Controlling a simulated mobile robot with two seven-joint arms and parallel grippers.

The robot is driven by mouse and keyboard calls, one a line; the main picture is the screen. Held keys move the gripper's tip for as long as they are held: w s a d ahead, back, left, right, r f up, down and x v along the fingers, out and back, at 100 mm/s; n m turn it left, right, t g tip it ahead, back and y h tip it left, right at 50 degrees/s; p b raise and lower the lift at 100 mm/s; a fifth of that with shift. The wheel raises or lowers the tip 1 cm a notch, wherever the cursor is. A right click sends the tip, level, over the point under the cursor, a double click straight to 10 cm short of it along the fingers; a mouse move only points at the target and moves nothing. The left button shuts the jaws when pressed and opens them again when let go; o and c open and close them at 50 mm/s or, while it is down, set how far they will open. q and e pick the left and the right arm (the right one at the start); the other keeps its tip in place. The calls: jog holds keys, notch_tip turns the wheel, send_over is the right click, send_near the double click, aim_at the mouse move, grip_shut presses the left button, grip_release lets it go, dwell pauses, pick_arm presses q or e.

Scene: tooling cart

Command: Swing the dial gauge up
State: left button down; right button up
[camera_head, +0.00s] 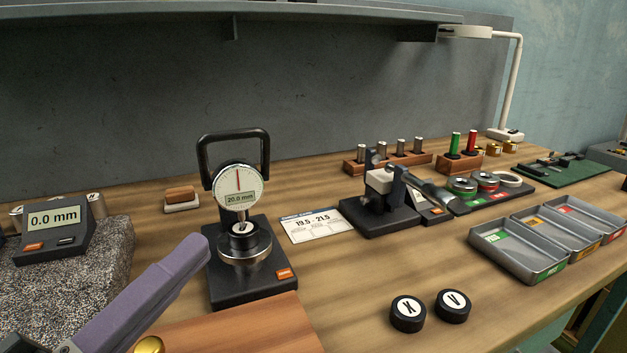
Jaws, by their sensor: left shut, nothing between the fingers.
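The dial gauge (239,187) has a round white face with a red needle and a readout of 20.0 mm. It sits upright on a black stand with an arched black handle (233,138) behind and above it. Below the dial, a black-rimmed round piece with a white marked top (243,227) rests on the stand's metal seat (245,265); I cannot tell whether the gauge tip touches it. My left gripper (196,246), with purple-grey fingers, is shut and empty, in front and left of the stand. My right gripper is out of view.
A granite block (70,280) with a 0.0 mm display stands left. A card (316,225) and a black lever fixture (382,200) stand right of the gauge. Two black round pieces, X (408,313) and V (453,306), lie at front. Grey trays (515,262) stand right.

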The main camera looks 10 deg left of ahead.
aim_at(252, 167)
pick_arm(q)
jog(key=x, duration=0.3)
jog(key=a+p+x, duration=0.1)
jog(key=x, duration=0.3)
jog(key=a+r+p+x, duration=0.1)
jog(key=x, duration=0.3)
jog(key=shift+w+d, duration=0.1)
jog(key=shift+w, duration=0.35)
jog(key=shift+w+a+r, duration=0.15)
jog(key=shift+w+a, duration=0.1)
jog(key=shift+w, duration=0.25)
